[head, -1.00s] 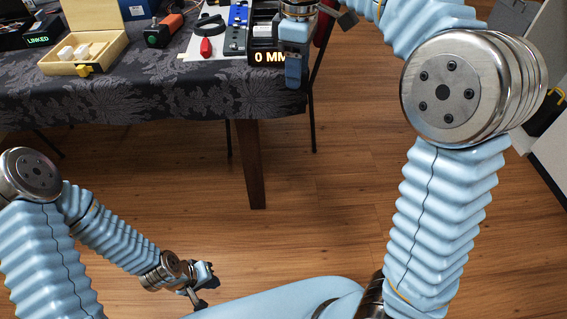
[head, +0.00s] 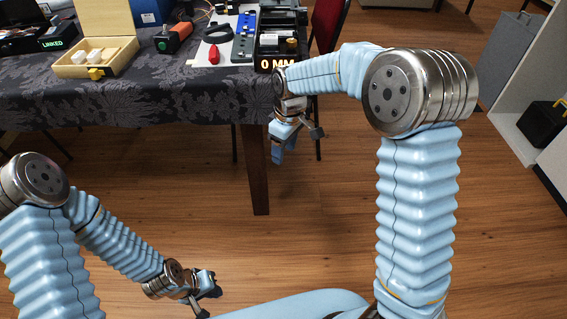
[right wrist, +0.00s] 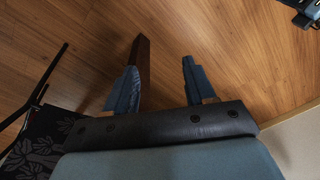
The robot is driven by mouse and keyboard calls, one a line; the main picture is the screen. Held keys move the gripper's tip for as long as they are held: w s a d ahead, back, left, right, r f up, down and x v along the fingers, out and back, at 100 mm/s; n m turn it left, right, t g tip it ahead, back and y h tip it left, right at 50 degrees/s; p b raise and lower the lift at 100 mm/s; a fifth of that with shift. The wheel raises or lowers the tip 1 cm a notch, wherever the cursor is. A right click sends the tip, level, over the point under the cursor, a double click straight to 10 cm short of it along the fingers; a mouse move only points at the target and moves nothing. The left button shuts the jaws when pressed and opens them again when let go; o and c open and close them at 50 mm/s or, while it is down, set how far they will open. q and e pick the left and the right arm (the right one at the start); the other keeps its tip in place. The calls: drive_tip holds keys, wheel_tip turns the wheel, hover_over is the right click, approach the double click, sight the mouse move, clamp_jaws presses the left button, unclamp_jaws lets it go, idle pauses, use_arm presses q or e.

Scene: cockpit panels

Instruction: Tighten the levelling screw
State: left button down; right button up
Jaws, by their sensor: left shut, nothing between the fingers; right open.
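A black device (head: 283,22) with a lit "0 MM" display (head: 277,64) stands near the table's right edge. A small brass-coloured knob (head: 292,43) shows on it; I cannot tell whether this is the levelling screw. My right gripper (head: 278,156) hangs below and in front of the table's right corner, clear of the device. In the right wrist view its two blue fingers (right wrist: 160,85) are apart, with only floor between them. My left gripper (head: 213,292) is low over the floor at lower left, shut and empty, far from the device.
The table (head: 130,105) has a dark floral cloth. On it are an open wooden box (head: 98,50), an orange-and-black tool (head: 173,37), a red object (head: 213,54) and a blue strip (head: 244,37). A red chair (head: 328,25) stands behind the right corner. The floor (head: 330,220) in front is clear.

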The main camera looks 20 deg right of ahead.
drive_tip(key=shift+m, duration=0.4)
drive_tip(key=shift+s+a+f, duration=0.1)
drive_tip(key=shift+s+f, duration=0.05)
drive_tip(key=shift+f, duration=0.65)
drive_tip(key=shift+s+a+f, duration=0.1)
drive_tip(key=shift+s+f, duration=0.1)
drive_tip(key=shift+f, duration=0.65)
drive_tip(key=shift+s+a+f, duration=0.1)
drive_tip(key=shift+s+f, duration=0.05)
drive_tip(key=shift+f, duration=0.65)
